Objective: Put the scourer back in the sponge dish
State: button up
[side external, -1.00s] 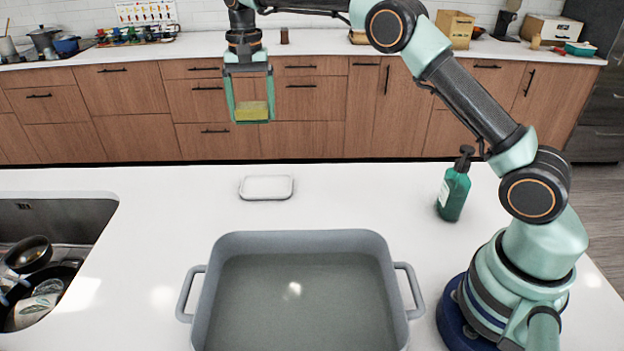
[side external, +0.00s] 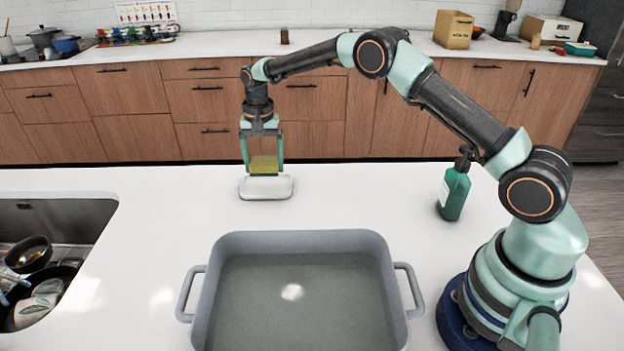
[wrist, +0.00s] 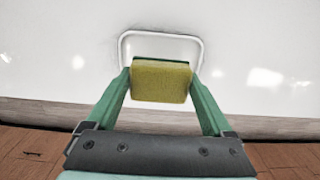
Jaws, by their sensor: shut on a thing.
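The scourer (side external: 263,164) is a yellow block with a green layer on top, also seen in the wrist view (wrist: 160,82). My gripper (side external: 263,168) is shut on it, one finger on each side. The sponge dish (side external: 266,188) is a small white rounded tray on the white counter. The scourer is at the dish's far edge in the side view, and I cannot tell whether it touches the dish. In the wrist view the scourer hides the near part of the dish (wrist: 161,36); only its rim shows beyond.
A grey basin (side external: 300,240) with handles and water in it stands in front of the dish. A green pump bottle (side external: 454,192) is to the right. A sink (side external: 45,260) with dishes is at the left. The counter around the dish is clear.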

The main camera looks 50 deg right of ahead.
aim_at(267, 187)
jog(key=shift+f, duration=2.35)
jog(key=shift+f, duration=0.15)
jog(key=o, duration=1.3)
jog(key=shift+o, duration=0.2)
